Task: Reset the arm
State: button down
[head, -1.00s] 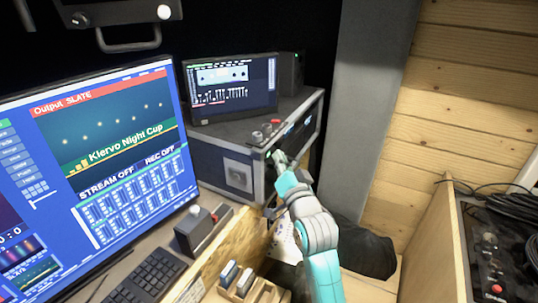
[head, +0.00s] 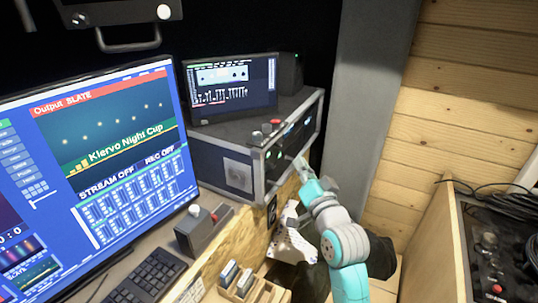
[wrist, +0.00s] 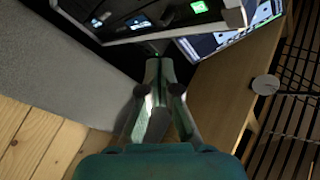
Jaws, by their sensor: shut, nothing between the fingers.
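My gripper (head: 299,163) is at the upper end of my teal and grey arm in the head view, close in front of the rack case (head: 232,176). In the wrist view my gripper (wrist: 153,64) points away from the camera with its two fingers together and nothing between them. The lit equipment front (wrist: 165,20) is beyond the fingertips. I cannot tell whether the fingertips touch the case.
A large monitor (head: 110,150) and keyboard (head: 147,278) are at left. A smaller screen (head: 230,85) stands on the case. A grey pillar (head: 365,100) and wooden wall (head: 465,95) are at right. A black cable box (head: 497,250) is at lower right.

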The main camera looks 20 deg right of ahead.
jog(key=s+a+f+n+g+h, duration=0.1)
jog(key=s+a+f, duration=0.1)
jog(key=s+f, duration=0.85)
jog(key=s+a+f+n+g, duration=0.1)
jog(key=s+a+f, duration=0.1)
jog(key=s+f, duration=0.85)
jog(key=s+a+n+g, duration=0.1)
jog(key=s+n, duration=0.1)
jog(key=s, duration=1.2)
jog(key=s+a+f+n+g+y, duration=0.1)
jog(key=s+n, duration=0.2)
jog(key=s, duration=1.2)
jog(key=shift+a+g, duration=0.2)
jog(key=shift+g, duration=0.2)
